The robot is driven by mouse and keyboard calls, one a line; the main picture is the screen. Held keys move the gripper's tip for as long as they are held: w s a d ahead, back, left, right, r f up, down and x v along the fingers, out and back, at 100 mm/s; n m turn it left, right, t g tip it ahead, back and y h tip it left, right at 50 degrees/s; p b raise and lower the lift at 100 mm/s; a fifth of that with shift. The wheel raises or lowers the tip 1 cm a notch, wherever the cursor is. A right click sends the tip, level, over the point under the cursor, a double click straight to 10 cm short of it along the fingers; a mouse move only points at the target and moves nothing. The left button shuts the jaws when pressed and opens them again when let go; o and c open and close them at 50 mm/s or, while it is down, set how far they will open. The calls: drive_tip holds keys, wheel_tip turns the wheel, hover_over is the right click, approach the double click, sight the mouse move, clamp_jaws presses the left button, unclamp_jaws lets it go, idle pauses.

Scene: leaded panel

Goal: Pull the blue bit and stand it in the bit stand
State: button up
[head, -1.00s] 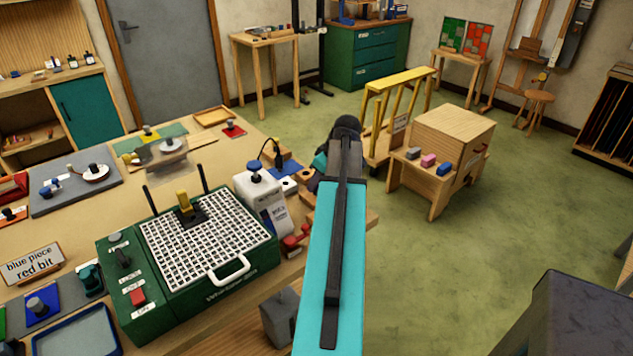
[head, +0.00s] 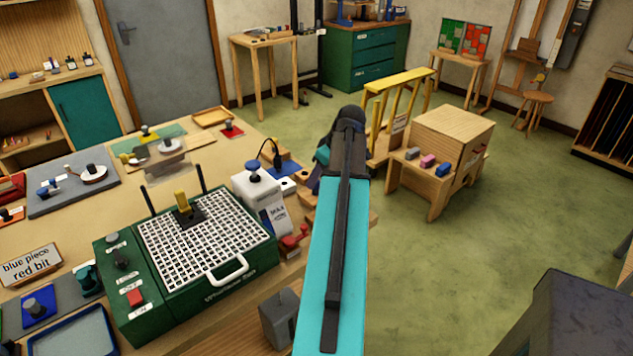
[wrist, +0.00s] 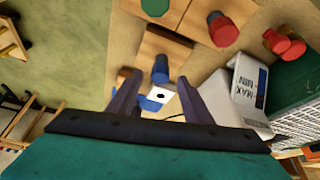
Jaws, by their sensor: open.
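The blue bit (wrist: 160,68) shows in the wrist view as a blue-topped dark cylinder at a wooden block (wrist: 148,45). My gripper (wrist: 159,80) is open, with its two dark fingers spread to either side of the line to the blue bit. I cannot tell whether the fingertips reach around it. A red-topped piece (wrist: 222,30) and a green-topped piece (wrist: 155,6) are at neighbouring wooden blocks. I cannot tell which block is the bit stand.
Open floor lies right of the table.

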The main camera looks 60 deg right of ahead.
drive_tip(key=b+v, duration=0.2)
drive_tip(key=v, duration=0.8)
drive_tip(key=shift+r, duration=0.25)
drive_tip(key=shift+s, duration=0.1)
drive_tip(key=shift+s, duration=0.15)
idle(0.7)
